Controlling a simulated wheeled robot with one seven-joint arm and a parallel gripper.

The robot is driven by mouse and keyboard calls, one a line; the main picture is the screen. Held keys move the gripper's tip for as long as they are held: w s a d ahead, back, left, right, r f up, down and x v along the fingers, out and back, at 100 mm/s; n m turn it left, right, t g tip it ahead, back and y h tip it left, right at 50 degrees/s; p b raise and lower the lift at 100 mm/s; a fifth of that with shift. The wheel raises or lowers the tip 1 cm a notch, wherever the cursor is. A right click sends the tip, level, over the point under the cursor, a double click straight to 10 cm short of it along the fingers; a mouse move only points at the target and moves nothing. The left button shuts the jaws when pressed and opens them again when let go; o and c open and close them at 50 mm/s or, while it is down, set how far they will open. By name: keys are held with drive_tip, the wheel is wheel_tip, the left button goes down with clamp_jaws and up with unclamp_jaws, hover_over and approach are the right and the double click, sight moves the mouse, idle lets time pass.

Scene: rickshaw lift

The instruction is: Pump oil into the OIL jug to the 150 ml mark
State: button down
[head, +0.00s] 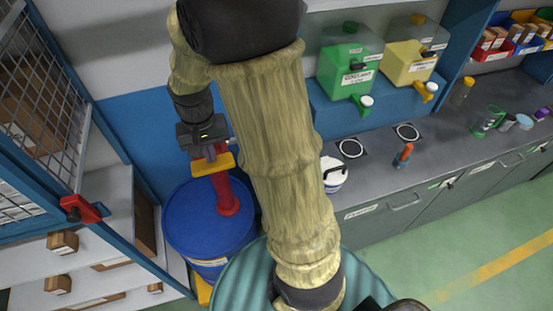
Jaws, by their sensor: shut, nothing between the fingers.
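A red hand pump (226,197) stands on top of a blue drum (180,232), with a yellow bar (214,165) across its upper part. My gripper (207,153) is shut and empty, pointing down at the top of the pump, just above or against the yellow bar; I cannot tell whether they touch. A white container with a dark handle (333,175) is partly hidden behind my arm at the bench's left end. I cannot read a label on it, so I cannot tell whether it is the OIL jug. No 150 ml mark or oil level is readable.
The grey bench (375,165) holds an orange-topped item (403,155) and several small containers at right. A green coolant tank (347,75) and a yellow tank (408,65) stand behind. A wire cage door with red latch (82,209) is at left. Green floor is clear at right.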

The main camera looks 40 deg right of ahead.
drive_tip(key=shift+f+b, duration=2.9)
drive_tip(key=shift+f, duration=1.2)
wheel_tip(320, 180, up, 11)
drive_tip(key=p, duration=0.9)
wheel_tip(320, 180, up, 6)
drive_tip(key=p, duration=0.5)
drive_tip(key=shift+p, duration=0.3)
drive_tip(key=shift+f, duration=0.1)
